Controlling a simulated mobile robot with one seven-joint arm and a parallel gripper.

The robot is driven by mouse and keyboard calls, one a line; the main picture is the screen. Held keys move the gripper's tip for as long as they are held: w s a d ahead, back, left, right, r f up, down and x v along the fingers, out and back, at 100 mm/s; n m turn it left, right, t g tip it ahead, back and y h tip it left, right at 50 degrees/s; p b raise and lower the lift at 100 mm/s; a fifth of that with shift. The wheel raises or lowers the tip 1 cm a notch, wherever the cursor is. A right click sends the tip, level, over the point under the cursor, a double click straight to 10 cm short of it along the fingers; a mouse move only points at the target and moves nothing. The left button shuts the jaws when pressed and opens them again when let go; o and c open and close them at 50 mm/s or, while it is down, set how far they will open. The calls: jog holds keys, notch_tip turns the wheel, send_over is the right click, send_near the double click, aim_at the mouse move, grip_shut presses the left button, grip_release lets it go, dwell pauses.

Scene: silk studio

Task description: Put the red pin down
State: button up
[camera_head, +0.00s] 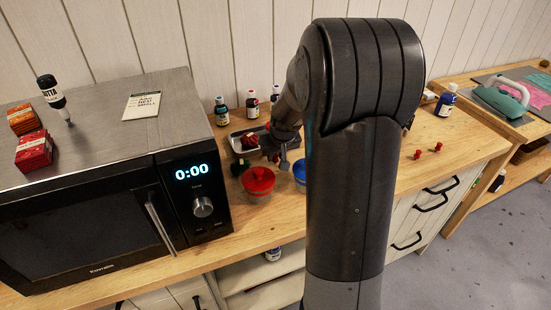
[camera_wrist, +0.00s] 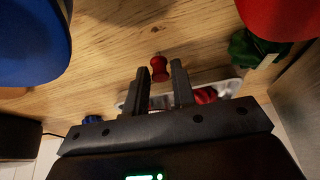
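A small red pin (camera_wrist: 159,68) shows in the wrist view between and just beyond the fingertips of my gripper (camera_wrist: 160,76), over bare wood. The fingers stand apart, and a narrow gap seems to show on each side of the pin. I cannot tell whether the pin rests on the wood. In the head view my gripper (camera_head: 278,154) is small and partly hidden by my arm, beside the grey tray, and this pin cannot be made out there. Two other red pins (camera_head: 417,155) (camera_head: 438,147) stand on the counter to the right.
A grey tray (camera_head: 236,146) holds red items. A green item (camera_wrist: 247,48) is near the red pot. Bottles (camera_head: 222,112) line the back; a microwave (camera_head: 110,170) stands left. Counter at right is mostly clear.

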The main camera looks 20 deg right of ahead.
grip_shut()
